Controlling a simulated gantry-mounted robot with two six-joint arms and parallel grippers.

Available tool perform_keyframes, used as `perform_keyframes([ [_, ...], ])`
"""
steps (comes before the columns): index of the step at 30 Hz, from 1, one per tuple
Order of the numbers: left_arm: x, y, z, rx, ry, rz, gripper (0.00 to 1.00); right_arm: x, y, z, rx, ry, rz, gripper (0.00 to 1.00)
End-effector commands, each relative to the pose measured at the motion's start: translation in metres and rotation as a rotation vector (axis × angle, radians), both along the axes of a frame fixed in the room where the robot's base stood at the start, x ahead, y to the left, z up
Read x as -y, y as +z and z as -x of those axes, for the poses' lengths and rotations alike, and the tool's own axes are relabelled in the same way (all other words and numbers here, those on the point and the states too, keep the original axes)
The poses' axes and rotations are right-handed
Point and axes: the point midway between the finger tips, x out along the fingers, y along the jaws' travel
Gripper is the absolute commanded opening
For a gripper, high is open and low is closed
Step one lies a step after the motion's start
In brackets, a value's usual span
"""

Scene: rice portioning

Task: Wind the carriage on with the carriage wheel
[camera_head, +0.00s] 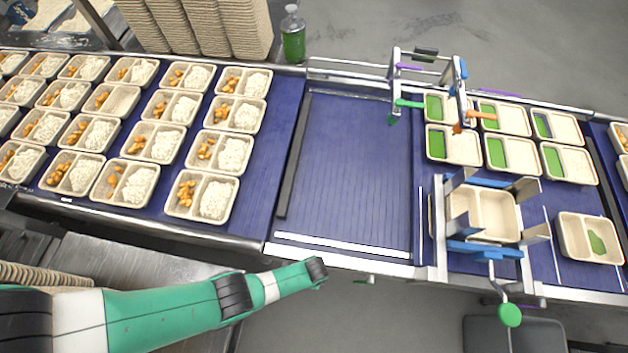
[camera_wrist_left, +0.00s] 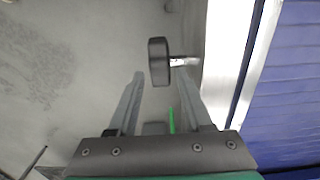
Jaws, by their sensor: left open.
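In the left wrist view, a dark wheel (camera_wrist_left: 158,62) seen edge-on sits on a short metal shaft from the conveyor's side; it looks like the carriage wheel. My left gripper (camera_wrist_left: 163,84) is open and empty, with the wheel just past its fingertips and roughly between their lines. A thin green rod (camera_wrist_left: 171,120) shows between the fingers. In the head view my left arm ends at the belt's front edge; its fingers and the wheel cannot be made out. The likely carriage, a metal frame with blue bars (camera_head: 470,247), stands around a tray (camera_head: 497,213) at the right. My right gripper is not in view.
Trays of rice and orange pieces (camera_head: 212,196) fill the left belt. The middle belt (camera_head: 350,170) is bare. A green knob (camera_head: 509,315) hangs at the front.

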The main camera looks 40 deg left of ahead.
Motion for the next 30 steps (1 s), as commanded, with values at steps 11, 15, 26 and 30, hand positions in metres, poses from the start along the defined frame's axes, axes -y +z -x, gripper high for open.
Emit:
perform_keyframes([
  [11, 0.000, -0.062, 0.000, 0.001, 0.001, 0.001, 0.50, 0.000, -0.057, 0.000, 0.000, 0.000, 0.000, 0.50],
  [15, 0.000, -0.063, 0.000, 0.000, 0.001, 0.000, 0.50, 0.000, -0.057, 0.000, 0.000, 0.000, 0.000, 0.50],
  [26, 0.000, -0.062, 0.000, 0.000, 0.001, 0.000, 0.14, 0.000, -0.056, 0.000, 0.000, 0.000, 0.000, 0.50],
  [30, 0.000, -0.062, 0.000, 0.000, 0.001, 0.000, 0.00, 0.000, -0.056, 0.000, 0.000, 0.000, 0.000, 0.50],
])
